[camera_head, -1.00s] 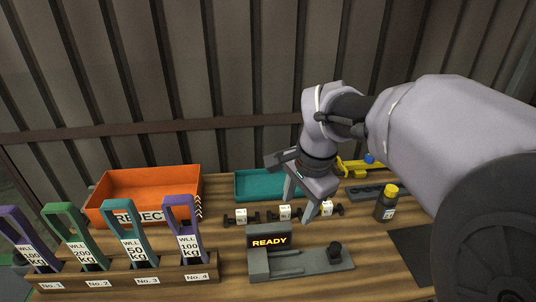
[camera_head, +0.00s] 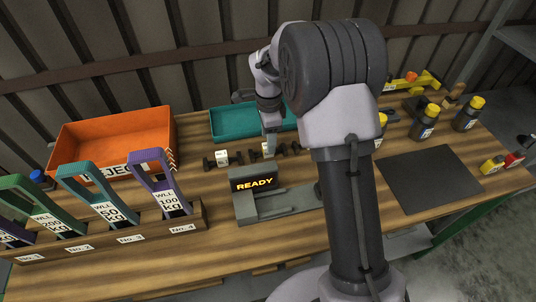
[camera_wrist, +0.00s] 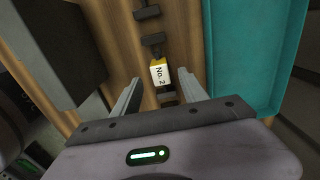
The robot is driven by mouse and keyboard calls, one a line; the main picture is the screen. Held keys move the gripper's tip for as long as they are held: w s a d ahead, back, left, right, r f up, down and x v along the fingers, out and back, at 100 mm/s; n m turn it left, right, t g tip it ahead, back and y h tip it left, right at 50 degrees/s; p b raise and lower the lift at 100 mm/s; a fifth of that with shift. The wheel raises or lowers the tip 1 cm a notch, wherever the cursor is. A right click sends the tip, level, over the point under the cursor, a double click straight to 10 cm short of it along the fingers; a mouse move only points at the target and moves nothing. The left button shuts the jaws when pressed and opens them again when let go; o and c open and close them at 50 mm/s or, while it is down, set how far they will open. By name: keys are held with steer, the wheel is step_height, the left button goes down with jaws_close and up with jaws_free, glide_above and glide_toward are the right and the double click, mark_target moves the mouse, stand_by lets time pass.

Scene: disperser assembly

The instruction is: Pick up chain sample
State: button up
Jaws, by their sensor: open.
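Chain samples lie in a row on the wooden bench: dark link pieces with white tags. The left sample (camera_head: 222,157) shows clear in the head view, and the middle one (camera_head: 267,151) is partly behind my gripper finger. In the wrist view a tag with a yellow edge reading "No. 2" (camera_wrist: 160,75) sits on dark links, ahead of and between my fingers. My gripper (camera_wrist: 158,90) is open and empty, with one finger on each side of that sample's line. I cannot tell whether a finger touches the sample.
A teal tray (camera_head: 226,124) lies behind the samples. An orange reject bin (camera_head: 110,140) stands at left, behind a rack of coloured slings (camera_head: 130,237). The grey fixture with a "READY" display (camera_head: 255,183) stands in front. A dark mat (camera_head: 430,180) and yellow-capped bottles (camera_head: 425,122) are at right.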

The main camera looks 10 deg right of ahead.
step_height(320, 180, down, 4)
steer(key=shift+a+f+b, duration=0.1)
steer(key=shift+b, duration=0.7)
steer(key=shift+c, duration=0.9)
jaws_close()
steer(key=shift+r, duration=0.25)
